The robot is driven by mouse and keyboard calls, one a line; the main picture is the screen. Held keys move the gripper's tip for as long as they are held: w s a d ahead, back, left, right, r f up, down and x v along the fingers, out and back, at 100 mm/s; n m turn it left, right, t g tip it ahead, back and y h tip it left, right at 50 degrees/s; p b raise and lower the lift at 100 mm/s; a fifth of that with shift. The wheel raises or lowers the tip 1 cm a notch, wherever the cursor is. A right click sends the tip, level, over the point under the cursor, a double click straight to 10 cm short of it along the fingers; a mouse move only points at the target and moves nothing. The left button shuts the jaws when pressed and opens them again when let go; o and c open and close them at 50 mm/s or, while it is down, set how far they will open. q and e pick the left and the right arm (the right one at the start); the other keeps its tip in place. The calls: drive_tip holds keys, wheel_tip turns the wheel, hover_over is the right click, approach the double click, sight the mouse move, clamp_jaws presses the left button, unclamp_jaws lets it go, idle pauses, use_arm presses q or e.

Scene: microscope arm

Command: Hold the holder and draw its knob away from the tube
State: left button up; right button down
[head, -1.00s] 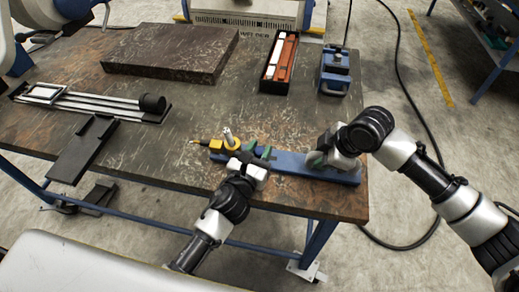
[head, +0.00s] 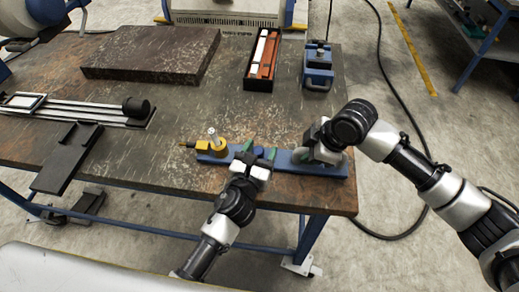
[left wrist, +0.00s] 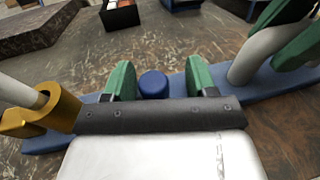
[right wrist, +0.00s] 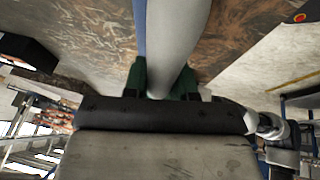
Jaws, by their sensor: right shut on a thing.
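The holder is a blue bar (head: 288,160) on the table's front part; a yellow ring clamp (head: 215,146) at its left end surrounds an upright pale tube (head: 211,131). The left wrist view also shows the yellow clamp (left wrist: 55,112) and tube. A short round blue knob (left wrist: 153,85) stands on the bar. My left gripper (head: 258,153) is open over the bar, right of the clamp, with its green fingers either side of the knob; a gap shows at the right finger. My right gripper (right wrist: 160,80) is shut on a thick grey post (right wrist: 176,40) at the bar's right end.
A dark slab (head: 150,55), a black box (head: 262,60) with white and red blocks, and a blue device (head: 317,66) stand at the back. A railed fixture (head: 75,107) lies at the left. Bare table lies behind the bar.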

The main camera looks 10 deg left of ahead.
use_arm(q)
drive_tip(key=shift+a, duration=0.1)
use_arm(e)
drive_tip(key=shift+r, duration=0.1)
use_arm(q)
drive_tip(key=s+a, duration=0.2)
drive_tip(key=s, duration=0.9)
drive_tip(key=shift+s+a, duration=0.15)
drive_tip(key=shift+s, duration=0.2)
use_arm(e)
drive_tip(key=c, duration=0.8)
unclamp_jaws()
